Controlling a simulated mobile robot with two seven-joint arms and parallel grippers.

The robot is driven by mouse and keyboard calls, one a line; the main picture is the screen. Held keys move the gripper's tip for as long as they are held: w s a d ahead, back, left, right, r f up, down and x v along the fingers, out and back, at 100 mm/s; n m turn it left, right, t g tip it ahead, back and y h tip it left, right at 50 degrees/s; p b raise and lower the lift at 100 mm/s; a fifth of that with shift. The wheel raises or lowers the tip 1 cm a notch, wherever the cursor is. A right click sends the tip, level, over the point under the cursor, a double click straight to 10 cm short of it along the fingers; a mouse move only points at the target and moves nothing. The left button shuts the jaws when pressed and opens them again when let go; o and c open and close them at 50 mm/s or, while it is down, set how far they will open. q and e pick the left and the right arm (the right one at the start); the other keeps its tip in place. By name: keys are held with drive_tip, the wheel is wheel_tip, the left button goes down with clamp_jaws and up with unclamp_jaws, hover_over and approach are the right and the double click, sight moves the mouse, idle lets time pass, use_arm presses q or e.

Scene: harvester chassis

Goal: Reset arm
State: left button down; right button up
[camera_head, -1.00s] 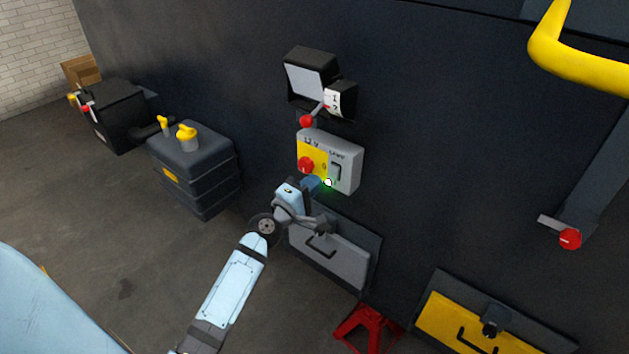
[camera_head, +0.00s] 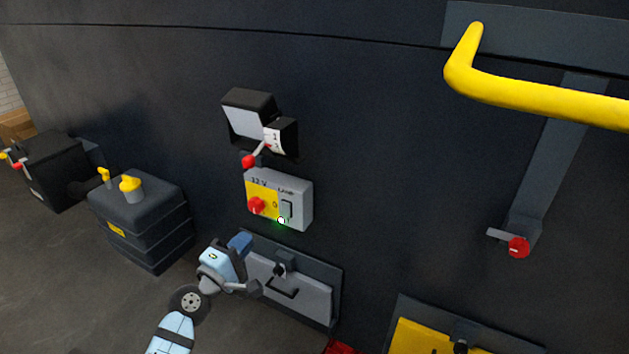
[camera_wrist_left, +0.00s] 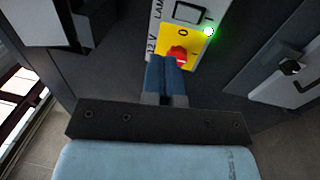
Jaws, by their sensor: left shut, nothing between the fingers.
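My left gripper (camera_head: 241,241) comes in from the lower left in the head view, just below and left of the 12 V switch box (camera_head: 300,200). Its blue fingers are shut and empty; they also show in the left wrist view (camera_wrist_left: 167,75). The box has a yellow panel with a red rotary knob (camera_head: 256,205) and a grey rocker switch. In the left wrist view the red knob (camera_wrist_left: 179,53) appears just beyond the fingertips; I cannot tell the exact gap, but the head view shows them apart. A green glow with a white dot lights the box's lower edge. My right gripper is out of view.
Above the box is a hooded black unit (camera_head: 262,122) with a red-knobbed lever. A grey hatch (camera_head: 310,300) is beside the gripper. A dark tank (camera_head: 150,225) stands left. A yellow rail (camera_head: 540,98) and red-ended bracket (camera_head: 518,247) are at right; a yellow hatch (camera_head: 420,340) is below.

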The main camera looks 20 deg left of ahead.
use_arm(q)
drive_tip(key=s+d+f+m+g+h+p, duration=0.1)
drive_tip(key=s+d+f+m+g+p, duration=0.3)
drive_tip(key=s+d+f+m, duration=1.2)
wheel_tip(320, 180, down, 4)
drive_tip(key=s+m+g, duration=0.2)
drive_tip(key=m+g, duration=0.2)
drive_tip(key=shift+s+d+r+h, duration=0.15)
drive_tip(key=shift+s+d+h, duration=0.05)
drive_tip(key=shift+h, duration=0.1)
